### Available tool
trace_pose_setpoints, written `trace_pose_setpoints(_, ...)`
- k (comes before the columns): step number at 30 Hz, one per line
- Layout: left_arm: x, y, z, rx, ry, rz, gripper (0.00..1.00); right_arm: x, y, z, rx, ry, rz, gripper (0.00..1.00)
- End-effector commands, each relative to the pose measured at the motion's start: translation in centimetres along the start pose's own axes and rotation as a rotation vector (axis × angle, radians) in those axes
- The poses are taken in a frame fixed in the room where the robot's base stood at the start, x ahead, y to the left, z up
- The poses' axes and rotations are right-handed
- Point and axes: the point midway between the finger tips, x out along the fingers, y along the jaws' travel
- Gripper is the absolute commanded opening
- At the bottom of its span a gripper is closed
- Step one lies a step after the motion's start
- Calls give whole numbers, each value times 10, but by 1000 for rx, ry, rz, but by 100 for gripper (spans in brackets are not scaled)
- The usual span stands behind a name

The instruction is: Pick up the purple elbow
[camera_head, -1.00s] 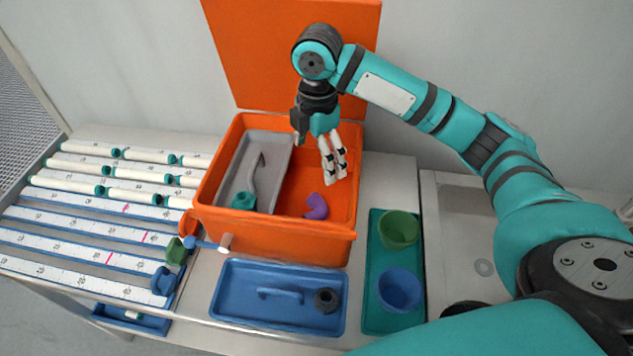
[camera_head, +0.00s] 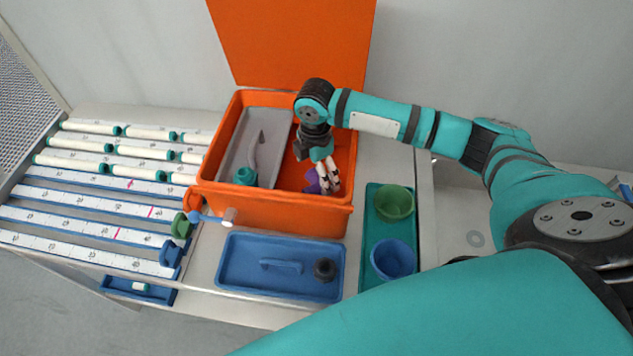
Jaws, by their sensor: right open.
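The purple elbow (camera_head: 312,182) lies on the floor of the orange box (camera_head: 270,219), in its right part. It is partly hidden behind my right gripper (camera_head: 329,189). My right gripper is open and points down into the box, with its fingers at the elbow. I cannot tell whether the fingers touch the elbow or stand around it. My left gripper is not in view.
A grey tray (camera_head: 277,134) with a grey tool and a teal part (camera_head: 245,176) fills the box's left side. The box walls stand around the gripper. In front lies a blue tray (camera_head: 240,284); at right, a teal tray (camera_head: 371,222) holds green and blue cups.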

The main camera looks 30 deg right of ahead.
Motion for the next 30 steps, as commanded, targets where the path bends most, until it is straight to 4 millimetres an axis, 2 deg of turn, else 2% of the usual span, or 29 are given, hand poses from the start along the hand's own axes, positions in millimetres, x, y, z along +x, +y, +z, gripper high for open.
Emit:
trace_pose_setpoints(1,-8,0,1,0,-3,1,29,5,-2,-1,0,1,-6,94)
trace_pose_setpoints(3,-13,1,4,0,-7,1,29,16,-2,-2,0,0,-5,94)
trace_pose_setpoints(7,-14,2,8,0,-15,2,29,33,-2,-1,-1,0,-4,94)
trace_pose_setpoints(15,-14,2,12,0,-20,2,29,38,-1,-1,-1,0,0,94)
trace_pose_setpoints(27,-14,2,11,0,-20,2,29,37,-1,-1,-1,0,-1,43)
trace_pose_setpoints(30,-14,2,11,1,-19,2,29,37,-1,-1,-1,0,-1,33)
